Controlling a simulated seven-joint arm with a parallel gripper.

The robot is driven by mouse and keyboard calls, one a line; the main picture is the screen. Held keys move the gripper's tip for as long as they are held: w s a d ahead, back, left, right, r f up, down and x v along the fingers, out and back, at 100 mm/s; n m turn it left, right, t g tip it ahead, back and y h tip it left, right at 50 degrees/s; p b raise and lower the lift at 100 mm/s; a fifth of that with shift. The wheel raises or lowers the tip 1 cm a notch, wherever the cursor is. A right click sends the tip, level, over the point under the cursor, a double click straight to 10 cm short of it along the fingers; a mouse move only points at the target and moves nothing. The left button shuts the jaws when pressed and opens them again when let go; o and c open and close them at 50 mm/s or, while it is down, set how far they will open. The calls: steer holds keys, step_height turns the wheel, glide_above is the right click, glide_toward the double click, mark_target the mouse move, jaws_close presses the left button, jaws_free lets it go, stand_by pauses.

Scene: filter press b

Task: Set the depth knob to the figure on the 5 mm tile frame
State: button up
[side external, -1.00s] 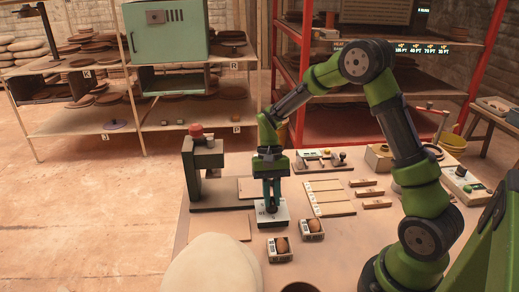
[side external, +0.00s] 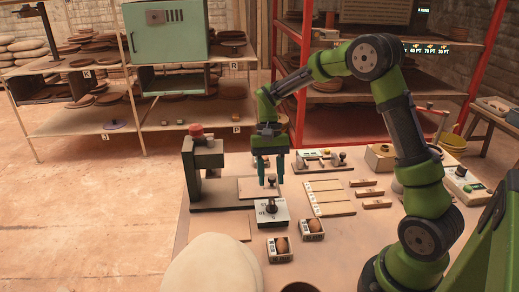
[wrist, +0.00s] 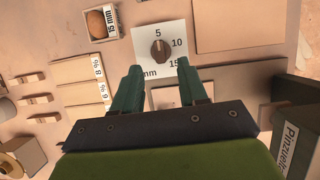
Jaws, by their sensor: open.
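The depth knob (side external: 270,204) is dark and stands on a white square dial plate (side external: 268,218). In the wrist view the knob (wrist: 159,50) sits at the middle of the plate (wrist: 147,32), which is marked 5, 10, 15 and mm. Its light mark seems to face the 5, but it is small. My gripper (side external: 270,180) is open and empty above the knob, clear of it. In the wrist view its fingertips (wrist: 160,66) are apart. A small frame (wrist: 102,20) holding a brown round piece is labelled 15 mm. I cannot read a 5 mm label on any frame.
Two small framed boxes (side external: 280,250) (side external: 311,230) stand in front and to the right of the dial. A grey-green press (side external: 205,165) with a red top stands to the left. Pale labelled strips (side external: 329,198) and small wooden blocks lie to the right.

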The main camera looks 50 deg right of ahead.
steer(key=v, duration=1.1)
steer(key=shift+d+f, duration=0.1)
steer(key=shift+d, duration=0.1)
steer(key=s+a+r+n+t, duration=0.2)
steer(key=s+a+t, duration=0.3)
steer(key=s, duration=0.3)
steer(key=s+a+r+n+t+h, duration=0.1)
steer(key=s+a+r+n+t, duration=0.1)
steer(key=s+a+t, duration=0.3)
steer(key=s+a, duration=0.1)
steer(key=s, duration=0.3)
steer(key=shift+s+n, duration=0.3)
steer(key=shift+n, duration=0.1)
